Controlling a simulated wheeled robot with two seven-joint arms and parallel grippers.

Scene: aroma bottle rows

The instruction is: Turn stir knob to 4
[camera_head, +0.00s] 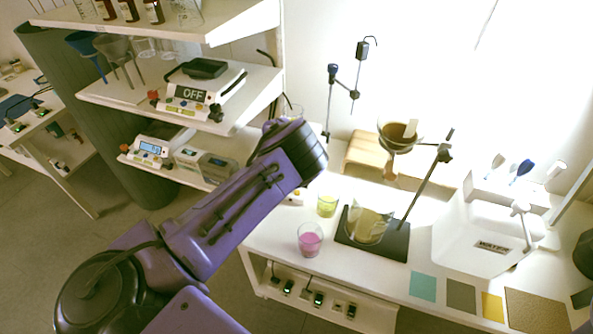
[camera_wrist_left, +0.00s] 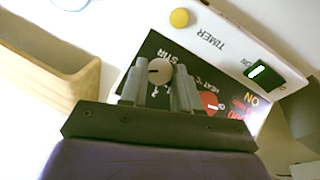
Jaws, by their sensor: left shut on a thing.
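The stir knob (camera_wrist_left: 160,70), round and beige with a dark pointer line, is on a black panel (camera_wrist_left: 190,62) marked STIR and HEAT in the left wrist view. My left gripper (camera_wrist_left: 158,84) has its two grey fingers on either side of the knob, shut on it. The pointer reading is too small to tell. A red heat knob (camera_wrist_left: 209,101) sits right of the fingers. In the head view my left arm comes in from the left and hides the gripper and most of the device. My right gripper is out of view.
The left wrist view also shows a yellow timer button (camera_wrist_left: 179,17), a lit green switch (camera_wrist_left: 259,72) and a wooden box (camera_wrist_left: 48,82). In the head view, a pink beaker (camera_head: 310,240) and a yellow-green beaker (camera_head: 327,206) stand close to my arm. A shelf (camera_head: 115,96) holds scales.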

